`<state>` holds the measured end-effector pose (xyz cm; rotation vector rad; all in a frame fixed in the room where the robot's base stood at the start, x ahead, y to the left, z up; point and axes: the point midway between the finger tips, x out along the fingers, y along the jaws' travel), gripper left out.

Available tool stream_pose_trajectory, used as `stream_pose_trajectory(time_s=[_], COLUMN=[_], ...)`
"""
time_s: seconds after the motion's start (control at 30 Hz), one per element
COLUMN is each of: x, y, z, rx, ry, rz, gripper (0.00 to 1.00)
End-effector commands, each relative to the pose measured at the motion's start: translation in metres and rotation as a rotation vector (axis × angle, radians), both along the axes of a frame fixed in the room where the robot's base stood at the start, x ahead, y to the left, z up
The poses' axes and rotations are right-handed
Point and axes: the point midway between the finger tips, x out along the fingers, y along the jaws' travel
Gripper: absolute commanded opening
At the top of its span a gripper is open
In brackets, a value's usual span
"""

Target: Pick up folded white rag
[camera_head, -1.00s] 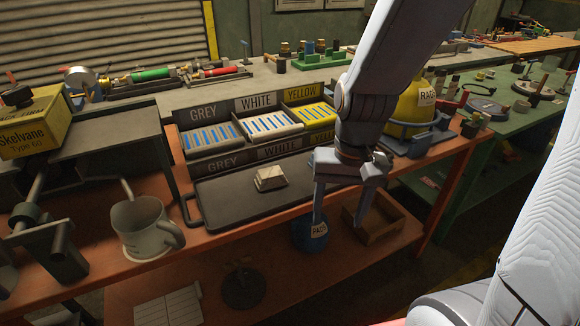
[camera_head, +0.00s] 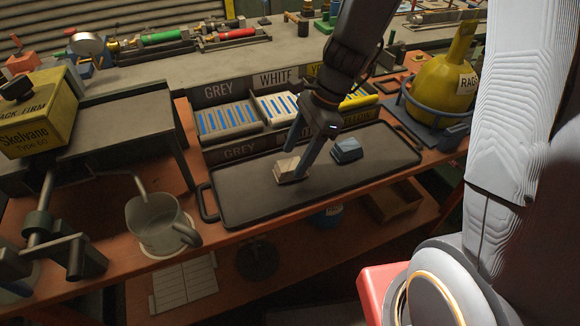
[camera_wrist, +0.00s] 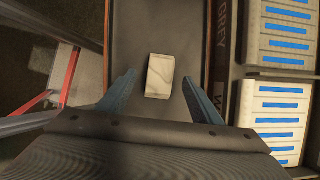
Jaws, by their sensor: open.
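The folded white rag (camera_head: 287,168) is a small pale block lying on the dark tray (camera_head: 240,204). In the wrist view the rag (camera_wrist: 160,76) lies ahead of and between the fingertips, with clear space on both sides. My gripper (camera_head: 297,160) is open above the tray, its fingers pointing down at the rag; it also shows in the wrist view (camera_wrist: 159,90). One finger partly covers the rag in the head view. I cannot tell whether a finger touches it. A blue-grey folded block (camera_head: 347,150) lies on the tray to the right.
Behind the tray are bins labelled GREY (camera_head: 222,91), WHITE (camera_head: 277,79) and YELLOW, holding striped stacks. A metal jug (camera_head: 160,222) stands at the left. A yellow flask (camera_head: 446,78) stands at the right. The tray's front left is bare.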

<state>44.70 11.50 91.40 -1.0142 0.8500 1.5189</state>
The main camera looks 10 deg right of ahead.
Motion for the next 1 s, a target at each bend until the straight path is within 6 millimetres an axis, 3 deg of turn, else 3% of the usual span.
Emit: stream_pose_trajectory(time_s=[0.23, 0.53, 0.57, 0.8, 1.0], x=[-0.003, -0.003, -0.003, -0.003, -0.003], y=[0.014, 0.016, 0.016, 0.016, 0.016], z=[-0.027, -0.032, -0.032, -0.032, -0.032], rx=[0.000, -0.001, -0.001, -0.001, -0.001], ry=[0.003, 0.000, 0.000, -0.001, -0.001], rz=[0.004, 0.007, 0.007, 0.006, 0.006], gripper=[0.59, 0.59, 0.58, 0.17, 0.15])
